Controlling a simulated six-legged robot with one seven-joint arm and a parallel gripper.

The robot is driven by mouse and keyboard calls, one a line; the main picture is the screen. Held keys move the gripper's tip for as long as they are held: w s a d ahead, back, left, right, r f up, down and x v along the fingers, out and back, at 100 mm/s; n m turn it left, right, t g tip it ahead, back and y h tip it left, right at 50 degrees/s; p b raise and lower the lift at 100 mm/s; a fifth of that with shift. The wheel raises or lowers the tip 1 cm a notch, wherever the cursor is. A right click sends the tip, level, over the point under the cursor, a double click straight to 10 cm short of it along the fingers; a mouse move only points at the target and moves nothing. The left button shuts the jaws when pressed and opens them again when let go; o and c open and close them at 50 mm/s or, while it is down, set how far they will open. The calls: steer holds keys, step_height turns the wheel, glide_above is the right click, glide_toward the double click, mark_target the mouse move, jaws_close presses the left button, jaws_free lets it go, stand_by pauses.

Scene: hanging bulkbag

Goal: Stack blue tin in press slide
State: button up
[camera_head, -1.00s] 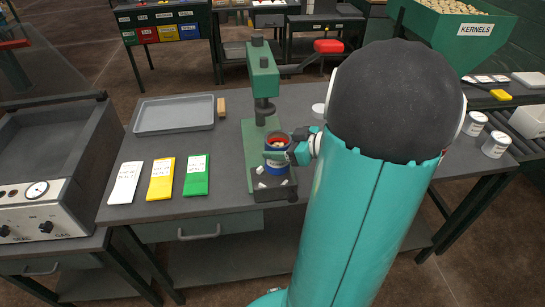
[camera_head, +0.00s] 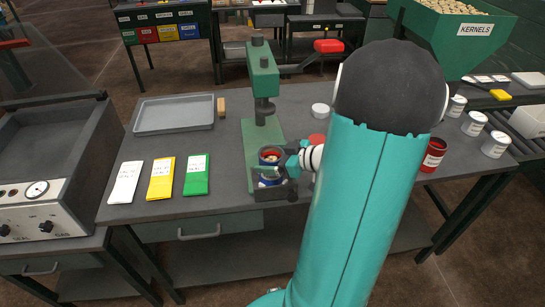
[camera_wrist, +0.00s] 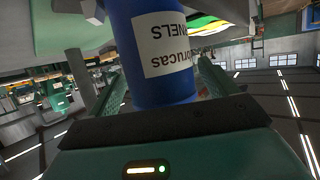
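The blue tin (camera_head: 270,181) is upright and open-topped, with a red inside and pale contents. It stands at or just above the dark slide (camera_head: 276,194) at the foot of the green press (camera_head: 262,85); I cannot tell whether it touches down. My gripper (camera_head: 279,169) reaches in from the right with its fingers around the tin's middle. In the wrist view the blue tin (camera_wrist: 178,85), with a white label, fills the space between the two green fingers. My gripper looks shut on it.
A grey tray (camera_head: 175,114), a wooden block (camera_head: 221,106) and white, yellow and green cards (camera_head: 197,175) lie left of the press. A red tin (camera_head: 433,155), a white lid (camera_head: 320,110) and several white-lidded tins (camera_head: 473,124) stand to the right.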

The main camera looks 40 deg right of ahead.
steer(key=shift+r, duration=0.1)
steer(key=v, duration=1.2)
steer(key=w+a+r+m+h, duration=0.3)
steer(key=w+a+r+h, duration=0.1)
steer(key=w+r+h, duration=0.75)
steer(key=s+a+f+g+y, duration=0.1)
steer(key=s+a+g+y, duration=0.2)
steer(key=a, duration=1)
steer(key=s+a+f+m+g+y, duration=0.1)
steer(key=s+a+g+y, duration=0.3)
steer(key=s+a, duration=0.4)
steer(key=a, duration=0.6)
steer(key=shift+s, duration=0.3)
steer(key=shift+d, duration=0.15)
